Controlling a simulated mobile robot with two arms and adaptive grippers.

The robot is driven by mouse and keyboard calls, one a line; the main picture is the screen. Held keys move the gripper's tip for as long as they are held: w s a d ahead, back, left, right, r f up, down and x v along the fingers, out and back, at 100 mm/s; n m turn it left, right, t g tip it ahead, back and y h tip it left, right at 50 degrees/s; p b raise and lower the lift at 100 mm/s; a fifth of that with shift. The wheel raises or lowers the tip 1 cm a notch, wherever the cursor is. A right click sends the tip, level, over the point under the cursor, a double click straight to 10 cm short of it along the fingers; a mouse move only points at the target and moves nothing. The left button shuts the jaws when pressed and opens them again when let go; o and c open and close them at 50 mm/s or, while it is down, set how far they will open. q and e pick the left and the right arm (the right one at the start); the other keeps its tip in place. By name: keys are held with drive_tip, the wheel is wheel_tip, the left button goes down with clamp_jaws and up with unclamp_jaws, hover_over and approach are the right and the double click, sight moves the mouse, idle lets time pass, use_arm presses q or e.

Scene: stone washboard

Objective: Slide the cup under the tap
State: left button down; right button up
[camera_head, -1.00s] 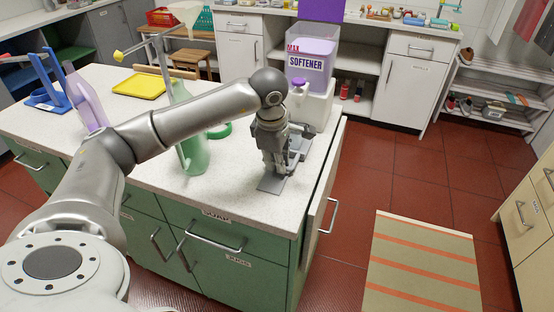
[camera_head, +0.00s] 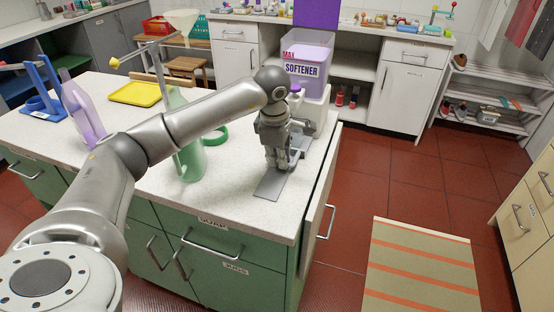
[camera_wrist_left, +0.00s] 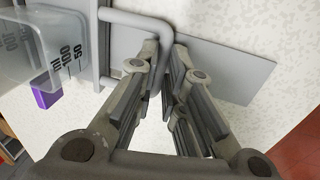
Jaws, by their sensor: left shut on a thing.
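My left gripper (camera_head: 277,163) is shut on a grey bar handle (camera_wrist_left: 132,19), just above the island's worktop. It also shows in the left wrist view (camera_wrist_left: 166,60). A clear measuring cup (camera_wrist_left: 45,50) with ml marks is at the top left of the wrist view, beside the handle's grey frame. In the head view I cannot make out the cup behind the gripper. A flat grey strip (camera_head: 270,185) lies on the worktop under and in front of the gripper. The softener dispenser (camera_head: 306,70) stands behind the gripper; its tap is hidden. My right gripper is out of view.
A green bottle (camera_head: 191,160), a green ring (camera_head: 216,136), a yellow tray (camera_head: 134,93) and a purple bottle (camera_head: 85,118) stand or lie on the left of the worktop (camera_head: 225,185). A striped mat (camera_head: 422,270) lies on the floor.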

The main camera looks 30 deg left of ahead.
use_arm(q)
drive_tip(key=shift+w+a+r, duration=0.1)
drive_tip(key=shift+w+r, duration=0.05)
drive_tip(key=c, duration=1.7)
unclamp_jaws()
drive_tip(key=shift+o, duration=0.9)
drive_tip(key=shift+w, duration=0.15)
wheel_tip(320, 180, up, 12)
drive_tip(key=s, duration=0.2)
drive_tip(key=shift+s+d+f, duration=0.2)
drive_tip(key=shift+d, duration=0.1)
